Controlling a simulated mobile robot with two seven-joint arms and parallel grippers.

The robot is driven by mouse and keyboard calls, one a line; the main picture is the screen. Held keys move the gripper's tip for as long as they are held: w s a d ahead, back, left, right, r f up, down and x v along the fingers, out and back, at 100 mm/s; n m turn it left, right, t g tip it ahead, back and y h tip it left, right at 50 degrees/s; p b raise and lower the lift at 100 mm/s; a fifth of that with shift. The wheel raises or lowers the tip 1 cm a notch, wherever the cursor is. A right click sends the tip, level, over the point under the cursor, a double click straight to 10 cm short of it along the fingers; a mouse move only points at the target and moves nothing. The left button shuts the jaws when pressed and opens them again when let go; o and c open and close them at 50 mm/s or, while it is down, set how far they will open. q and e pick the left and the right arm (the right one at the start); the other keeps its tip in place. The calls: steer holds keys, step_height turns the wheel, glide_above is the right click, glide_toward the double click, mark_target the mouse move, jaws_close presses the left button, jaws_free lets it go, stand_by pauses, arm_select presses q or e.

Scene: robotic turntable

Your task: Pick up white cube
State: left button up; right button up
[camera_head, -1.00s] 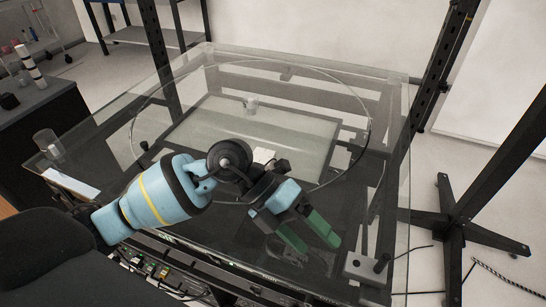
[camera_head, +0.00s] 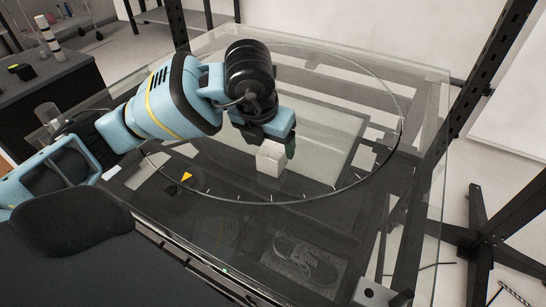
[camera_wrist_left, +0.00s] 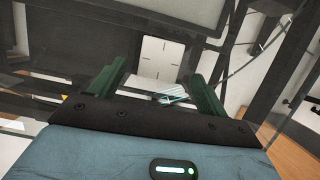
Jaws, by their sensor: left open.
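The white cube (camera_head: 269,160) rests on the round glass turntable (camera_head: 340,192), beside and partly behind my left gripper in the head view. My left gripper (camera_head: 284,146) points down with its green fingers close to the cube; one finger shows at the cube's right side. In the left wrist view the cube (camera_wrist_left: 161,58) shows as a pale square face ahead of the open jaws (camera_wrist_left: 157,74), between the two green fingers. I see no finger closed on it, and contact cannot be told. My right gripper is not in view.
The glass tabletop (camera_head: 432,110) extends around the turntable. A clear cup (camera_head: 47,113) stands at the left edge. Black frame posts (camera_head: 480,85) rise at the right. A dark bench (camera_head: 55,85) is at the far left. A shoe-like shape (camera_head: 303,265) shows near the front edge.

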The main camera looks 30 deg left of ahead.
mark_target(272, 150)
arm_select(q)
steer(key=shift+w+x, duration=0.15)
steer(key=shift+x, duration=1.45)
steer(key=shift+w+x, duration=0.1)
steer(key=shift+x, duration=1.45)
steer(key=shift+a, duration=0.1)
steer(key=shift+r, duration=0.1)
steer(key=c, duration=1.2)
